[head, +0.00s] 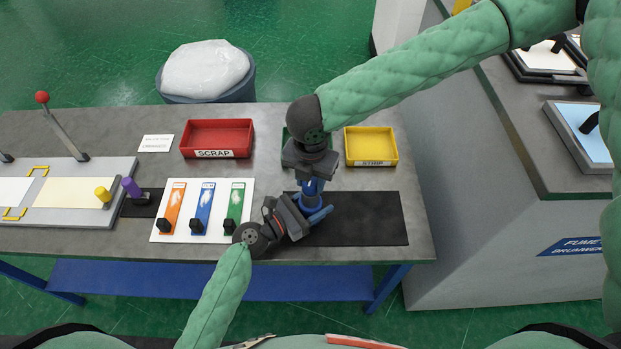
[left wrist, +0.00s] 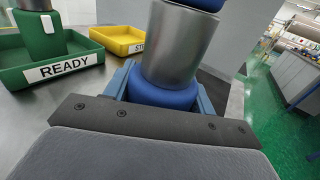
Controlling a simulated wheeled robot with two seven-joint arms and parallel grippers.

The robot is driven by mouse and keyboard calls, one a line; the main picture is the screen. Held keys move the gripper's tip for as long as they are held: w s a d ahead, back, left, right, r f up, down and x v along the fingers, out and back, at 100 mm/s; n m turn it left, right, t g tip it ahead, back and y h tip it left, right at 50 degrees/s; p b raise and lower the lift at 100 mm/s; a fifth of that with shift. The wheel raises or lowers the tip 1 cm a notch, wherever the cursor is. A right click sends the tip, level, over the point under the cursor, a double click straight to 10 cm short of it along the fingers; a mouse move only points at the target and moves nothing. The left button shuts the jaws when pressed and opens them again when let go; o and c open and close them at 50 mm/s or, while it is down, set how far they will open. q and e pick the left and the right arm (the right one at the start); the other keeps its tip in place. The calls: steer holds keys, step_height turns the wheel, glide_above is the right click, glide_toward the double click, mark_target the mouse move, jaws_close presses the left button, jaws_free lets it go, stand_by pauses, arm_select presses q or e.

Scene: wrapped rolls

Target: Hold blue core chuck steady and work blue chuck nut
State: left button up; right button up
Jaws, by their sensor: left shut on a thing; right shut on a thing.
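The blue core chuck (head: 312,199) stands upright over the black mat (head: 375,220). In the left wrist view it shows a blue lower body (left wrist: 165,98) with a silver cylinder (left wrist: 178,48) above it. My left gripper (head: 316,208) is shut on its lower blue body, one finger on each side. The blue chuck nut (left wrist: 200,4) is at the top, cut off by the frame edge. My right gripper (head: 312,180) reaches down from above and is shut at the nut, which it mostly hides in the head view.
A red SCRAP tray (head: 217,138), a yellow STRIP tray (head: 371,146) and a green READY tray (left wrist: 65,68) stand at the back. A green piece (left wrist: 42,32) is in the READY tray. A card with orange, blue and green strips (head: 203,210) lies left of my left gripper.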

stand_by(0.4)
steer(key=o, duration=1)
step_height(320, 180, up, 12)
arm_select(q)
steer(key=o, duration=1.5)
steer(key=shift+a, duration=0.1)
